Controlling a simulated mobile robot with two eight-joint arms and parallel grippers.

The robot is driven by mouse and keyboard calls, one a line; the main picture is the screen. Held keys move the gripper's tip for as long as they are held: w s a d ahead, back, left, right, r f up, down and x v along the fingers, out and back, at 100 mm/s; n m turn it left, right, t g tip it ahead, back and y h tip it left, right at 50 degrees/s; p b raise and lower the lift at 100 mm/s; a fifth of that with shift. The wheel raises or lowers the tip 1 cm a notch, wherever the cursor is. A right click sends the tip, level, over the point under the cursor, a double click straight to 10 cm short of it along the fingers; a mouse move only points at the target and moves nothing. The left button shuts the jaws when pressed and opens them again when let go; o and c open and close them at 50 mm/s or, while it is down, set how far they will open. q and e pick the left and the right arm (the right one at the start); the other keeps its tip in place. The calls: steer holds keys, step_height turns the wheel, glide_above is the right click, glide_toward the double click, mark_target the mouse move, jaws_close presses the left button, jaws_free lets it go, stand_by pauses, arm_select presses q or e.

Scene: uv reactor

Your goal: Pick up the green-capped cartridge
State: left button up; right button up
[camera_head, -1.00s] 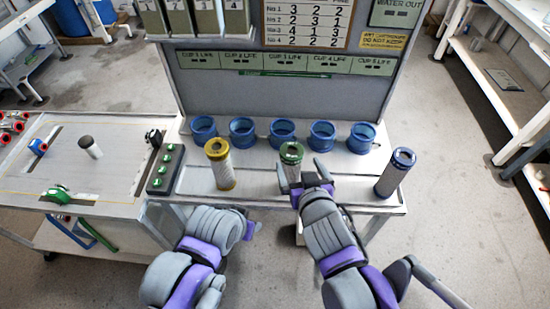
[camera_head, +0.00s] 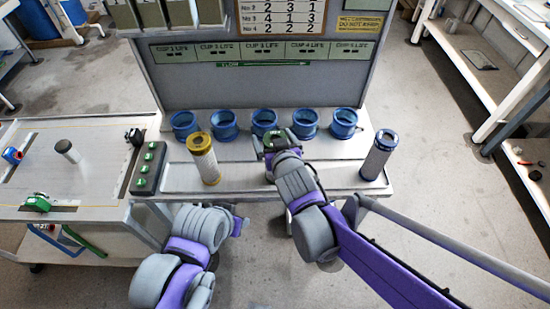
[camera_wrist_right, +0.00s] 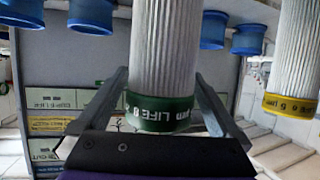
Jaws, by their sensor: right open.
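The green-capped cartridge (camera_head: 275,138) stands at the front of the bench, mostly hidden behind my right gripper (camera_head: 277,150) in the head view. In the right wrist view, which looks inverted, its white pleated body and green band (camera_wrist_right: 160,112) sit between the two fingers of my right gripper (camera_wrist_right: 163,90). The fingers are open, one on each side, with gaps visible near the band. My left gripper (camera_head: 238,226) is low in front of the bench, away from the cartridge; its jaws are too small to judge.
A yellow-capped cartridge (camera_head: 203,158) stands left of the green one and a blue-capped cartridge (camera_head: 378,155) stands right. Several blue cups (camera_head: 225,124) line the bench behind. A green-button box (camera_head: 148,168) is at the left. A panel rises behind the cups.

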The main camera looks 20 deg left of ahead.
steer(key=shift+w, duration=0.15)
jaws_close()
stand_by(0.4)
